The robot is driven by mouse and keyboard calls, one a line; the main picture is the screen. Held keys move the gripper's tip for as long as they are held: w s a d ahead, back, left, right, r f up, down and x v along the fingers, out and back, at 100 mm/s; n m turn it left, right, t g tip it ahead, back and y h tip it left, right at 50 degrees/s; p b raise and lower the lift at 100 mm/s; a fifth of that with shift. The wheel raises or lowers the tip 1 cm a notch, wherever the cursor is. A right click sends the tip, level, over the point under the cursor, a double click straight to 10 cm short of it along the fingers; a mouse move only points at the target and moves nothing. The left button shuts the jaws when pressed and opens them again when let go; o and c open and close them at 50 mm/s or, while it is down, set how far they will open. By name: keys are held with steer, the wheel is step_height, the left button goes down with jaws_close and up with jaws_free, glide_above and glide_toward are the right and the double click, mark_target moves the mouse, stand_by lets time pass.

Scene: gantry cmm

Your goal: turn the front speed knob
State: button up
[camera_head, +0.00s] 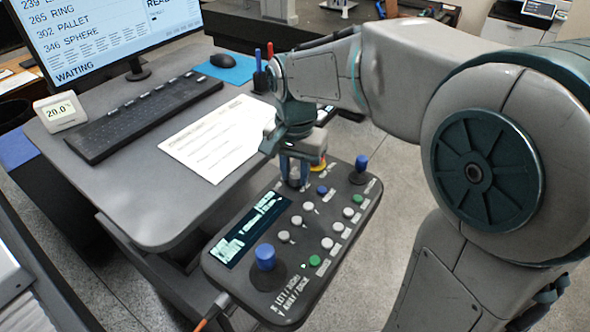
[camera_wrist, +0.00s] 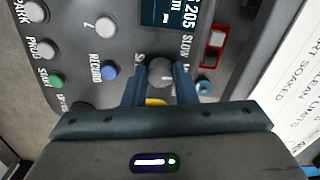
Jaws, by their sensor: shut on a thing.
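The speed knob (camera_wrist: 160,73) is a small round grey knob on the dark control box (camera_head: 222,268). In the wrist view it sits between the two blue-grey fingers of my gripper (camera_wrist: 160,85), which is shut on it. The printed word SLOW shows above and right of the knob, and a small light mark shows on its right part. Other lettering around it is partly hidden by the fingers. In the head view my gripper (camera_head: 293,172) points down at the far edge of the box, and the knob is mostly hidden there.
The box carries a blue joystick (camera_head: 265,257), another blue joystick (camera_head: 361,163), a lit display (camera_head: 250,228) and several round buttons. A red and yellow button (camera_head: 319,164) is close beside my gripper. The desk with keyboard (camera_head: 145,112) and paper sheet (camera_head: 215,138) lies left.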

mark_target(296, 176)
steer(key=n, duration=0.4)
steer(key=shift+n+b, duration=0.3)
steer(key=shift+n, duration=2)
steer(key=o, duration=1)
step_height(296, 176, up, 14)
steer(key=shift+f, duration=0.1)
steer(key=shift+d, duration=0.1)
